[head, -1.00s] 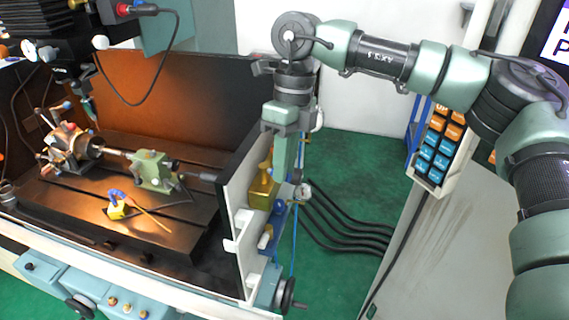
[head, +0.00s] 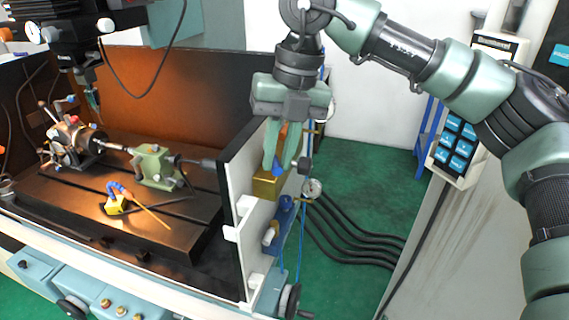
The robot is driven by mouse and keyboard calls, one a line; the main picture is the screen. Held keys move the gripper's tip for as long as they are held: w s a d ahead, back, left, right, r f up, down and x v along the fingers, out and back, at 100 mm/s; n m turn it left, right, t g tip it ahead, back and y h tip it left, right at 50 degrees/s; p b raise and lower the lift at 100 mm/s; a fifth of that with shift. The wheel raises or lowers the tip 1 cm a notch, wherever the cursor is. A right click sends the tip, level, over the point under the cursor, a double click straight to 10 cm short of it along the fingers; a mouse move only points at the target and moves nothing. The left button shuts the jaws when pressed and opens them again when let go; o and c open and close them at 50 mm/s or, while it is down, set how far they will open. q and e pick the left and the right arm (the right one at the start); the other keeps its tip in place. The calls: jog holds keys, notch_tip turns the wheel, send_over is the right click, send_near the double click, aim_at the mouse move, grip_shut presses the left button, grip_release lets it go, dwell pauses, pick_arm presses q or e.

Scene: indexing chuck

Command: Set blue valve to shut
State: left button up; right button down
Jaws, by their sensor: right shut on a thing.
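The blue valve (head: 278,166) shows as a small blue handle on top of a brass body (head: 267,186), on the right outer side of the machine's white end panel. My right gripper (head: 282,168) points down onto it from above, with its two green fingers on either side of the blue handle. It is shut on the handle, and the fingers hide part of it. The exact angle of the handle is hard to tell. My left gripper is not in view.
A round gauge (head: 313,188) and a blue fitting (head: 286,204) sit close beside the valve. The end panel (head: 242,207) stands just left of it. A handwheel (head: 289,300) is below. Black hoses (head: 350,235) cross the green floor to the right.

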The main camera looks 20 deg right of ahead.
jog(key=m+b, duration=0.1)
jog(key=a+m+b, duration=0.1)
jog(key=m, duration=0.1)
jog(key=shift+a+t, duration=0.1)
jog(key=shift+t, duration=0.2)
jog(key=shift+w+a+m+b, duration=0.15)
jog(key=shift+a+m+b, duration=0.15)
jog(key=shift+m, duration=0.5)
jog(key=shift+r, duration=0.1)
jog(key=c, duration=1.3)
grip_release()
jog(key=shift+c, duration=0.2)
jog(key=shift+d, duration=0.1)
